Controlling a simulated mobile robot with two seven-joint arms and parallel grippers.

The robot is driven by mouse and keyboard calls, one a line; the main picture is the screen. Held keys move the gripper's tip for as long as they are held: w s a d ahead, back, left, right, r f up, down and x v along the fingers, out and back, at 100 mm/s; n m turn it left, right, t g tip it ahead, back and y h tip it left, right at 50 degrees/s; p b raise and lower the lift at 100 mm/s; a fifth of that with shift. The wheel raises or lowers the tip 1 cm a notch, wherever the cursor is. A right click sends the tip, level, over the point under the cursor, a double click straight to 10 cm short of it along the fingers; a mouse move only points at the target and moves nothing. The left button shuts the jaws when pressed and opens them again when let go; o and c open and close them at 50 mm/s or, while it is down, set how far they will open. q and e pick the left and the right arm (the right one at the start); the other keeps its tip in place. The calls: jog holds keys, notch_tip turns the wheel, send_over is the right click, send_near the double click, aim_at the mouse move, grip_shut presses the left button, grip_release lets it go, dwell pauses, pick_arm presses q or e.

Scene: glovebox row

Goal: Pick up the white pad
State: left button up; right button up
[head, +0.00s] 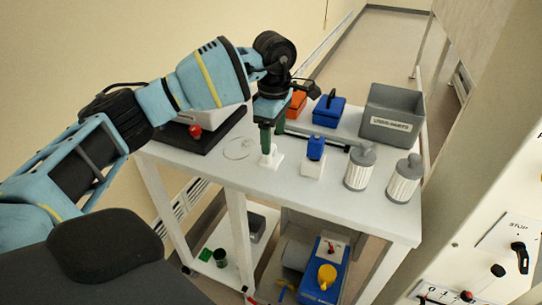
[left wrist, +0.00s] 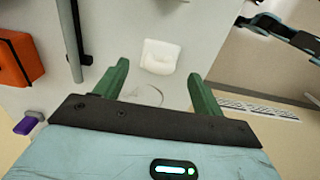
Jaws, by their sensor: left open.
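The white pad (head: 273,161) lies on the white table top (head: 310,205), just under my left gripper (head: 270,146) in the head view. In the left wrist view, the pad (left wrist: 160,57) is a small, soft-edged white square on the pale surface. My left gripper (left wrist: 160,80) has its two green fingers spread with nothing between them. The pad shows past the fingertips, between their lines. I cannot tell the exact height of the fingertips above it. My right gripper is not in view.
A blue-capped white bottle (head: 314,157) stands close right of the pad, then two grey-lidded jars (head: 358,167). Behind are a blue box (head: 329,111), an orange box (head: 297,104) and a grey bin (head: 391,115). A clear ring-shaped item (head: 238,148) lies left.

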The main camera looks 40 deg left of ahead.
pick_arm(q)
jog(key=shift+s+a+f, duration=0.1)
jog(key=shift+a+f, duration=0.05)
jog(key=shift+f, duration=1)
jog(key=shift+a+f, duration=0.1)
jog(key=shift+f, duration=1)
jog(key=c, duration=1.1)
jog(key=shift+o, duration=0.2)
jog(key=shift+r, duration=0.1)
jog(key=shift+r, duration=0.45)
jog(key=shift+s+d+r, duration=0.1)
jog(key=shift+s+r, duration=0.05)
jog(key=shift+r, duration=0.5)
jog(key=shift+s+d+r, duration=0.1)
jog(key=shift+s+r, duration=0.05)
jog(key=shift+r, duration=0.45)
jog(key=s+d+r, duration=0.1)
jog(key=s+d, duration=0.7)
jog(key=s, duration=0.5)
jog(key=shift+r+b, duration=0.2)
jog(key=shift+b, duration=0.15)
